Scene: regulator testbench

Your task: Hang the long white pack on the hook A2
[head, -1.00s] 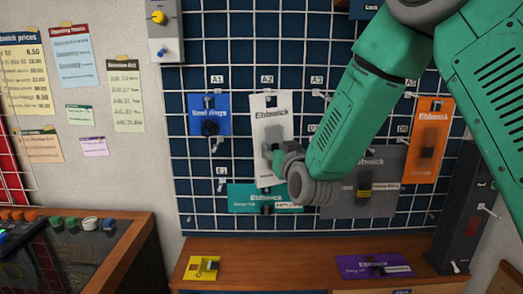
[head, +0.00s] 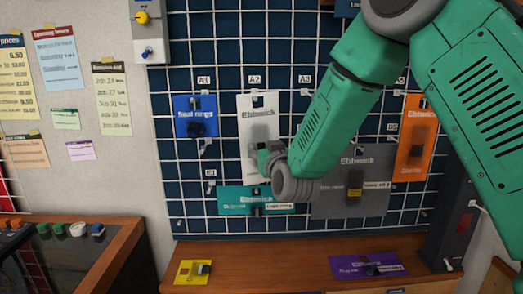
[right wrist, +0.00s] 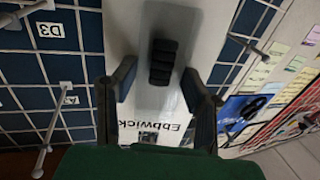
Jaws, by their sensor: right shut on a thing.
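The long white pack (head: 257,118) is upright in front of the pegboard grid in the head view, its top edge just below the A2 label (head: 255,79). Its dark hanging slot is near the top. I cannot tell whether the A2 hook passes through it. My right gripper (head: 262,158) is shut on the lower part of the pack. In the right wrist view, the two fingers (right wrist: 158,92) are on either side of the white pack (right wrist: 118,40), whose black contents show and whose print is upside down. My left gripper is not in view.
A blue pack (head: 195,103) hangs at A1, close left. A teal pack (head: 232,204) and a grey pack (head: 325,203) hang below and right. An orange pack (head: 413,112) hangs further right. Yellow (head: 184,272) and purple (head: 345,265) packs lie on the wooden shelf (head: 265,262).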

